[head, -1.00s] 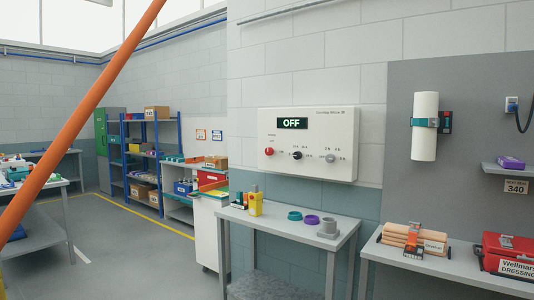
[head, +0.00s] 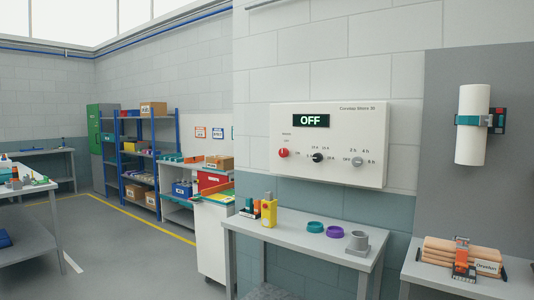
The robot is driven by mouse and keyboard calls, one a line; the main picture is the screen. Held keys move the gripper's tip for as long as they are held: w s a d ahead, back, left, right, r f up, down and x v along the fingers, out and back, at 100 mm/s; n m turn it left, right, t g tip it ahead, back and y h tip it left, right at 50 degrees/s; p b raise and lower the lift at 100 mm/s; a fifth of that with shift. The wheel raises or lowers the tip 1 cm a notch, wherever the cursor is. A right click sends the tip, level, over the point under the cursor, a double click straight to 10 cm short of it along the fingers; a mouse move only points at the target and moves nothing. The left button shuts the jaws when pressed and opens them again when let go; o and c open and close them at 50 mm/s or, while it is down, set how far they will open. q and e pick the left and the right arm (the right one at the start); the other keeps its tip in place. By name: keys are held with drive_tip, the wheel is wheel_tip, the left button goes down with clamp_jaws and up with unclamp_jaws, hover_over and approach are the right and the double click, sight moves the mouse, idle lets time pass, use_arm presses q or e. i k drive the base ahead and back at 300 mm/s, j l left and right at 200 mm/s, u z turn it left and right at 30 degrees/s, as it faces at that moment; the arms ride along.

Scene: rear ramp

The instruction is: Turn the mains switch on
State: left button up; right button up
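A white control panel (head: 345,114) is fixed to the block wall right of centre in the head view. Its display (head: 311,121) reads OFF in green letters. Below the display is a red knob (head: 283,153) at the left. A black knob (head: 317,157) sits in the middle and a grey knob (head: 358,161) at the right, both with small markings around them. The small label above the red knob is too small to read for certain. Neither of my grippers is in view.
A grey table (head: 290,230) below the panel holds a yellow item (head: 268,211), rings (head: 315,227) and a grey fitting (head: 358,243). A bench (head: 450,280) with wrapped rolls stands right. Shelves (head: 150,165) stand far left. Floor left of the cabinet is clear.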

sight(283, 152)
drive_tip(key=i+j+u, duration=0.1)
drive_tip(key=i+j, duration=0.2)
drive_tip(key=i, duration=0.2)
drive_tip(key=i+j+u, duration=0.1)
drive_tip(key=i+j, duration=0.2)
drive_tip(key=i, duration=0.2)
